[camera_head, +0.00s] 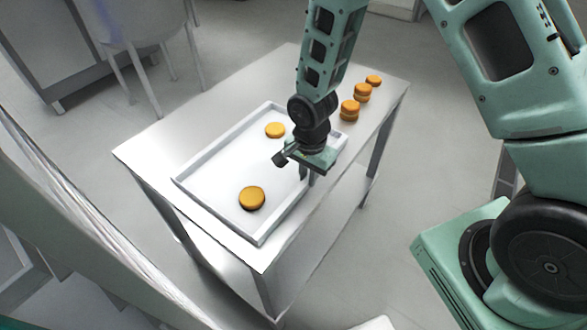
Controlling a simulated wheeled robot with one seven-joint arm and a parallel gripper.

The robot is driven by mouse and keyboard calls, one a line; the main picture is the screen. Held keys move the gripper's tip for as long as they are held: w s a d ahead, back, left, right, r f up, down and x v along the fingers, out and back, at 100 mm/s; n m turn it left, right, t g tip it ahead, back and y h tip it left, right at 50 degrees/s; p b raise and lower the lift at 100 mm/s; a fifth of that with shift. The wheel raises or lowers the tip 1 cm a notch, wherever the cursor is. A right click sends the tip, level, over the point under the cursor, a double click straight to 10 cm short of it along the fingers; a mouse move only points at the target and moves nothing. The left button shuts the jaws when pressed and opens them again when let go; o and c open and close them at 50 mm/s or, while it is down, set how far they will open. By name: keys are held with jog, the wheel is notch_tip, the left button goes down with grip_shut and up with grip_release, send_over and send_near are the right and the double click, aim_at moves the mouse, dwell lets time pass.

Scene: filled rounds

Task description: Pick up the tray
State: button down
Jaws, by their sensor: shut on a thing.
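A white rectangular tray (208,214) with a raised rim lies on the metal table, set at an angle. Two orange-brown filled rounds rest in it, one round (275,130) toward the far end and one round (252,198) toward the near end. My gripper (304,176) reaches down at the tray's right long side, about midway along it. It is shut on the tray's rim there. The gripper body hides part of that rim and the exact contact. The tray appears level and on or very close to the tabletop.
The metal table (145,153) has a lower shelf (320,222). Several filled rounds (349,110), some stacked, stand in a row on its right side beyond the tray. A chair (140,25) stands behind at the upper left. Floor is open to the right of the table.

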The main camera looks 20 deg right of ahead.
notch_tip(320, 180, up, 10)
jog(key=b, duration=0.1)
dwell(0.4)
jog(key=shift+d, duration=0.1)
dwell(0.6)
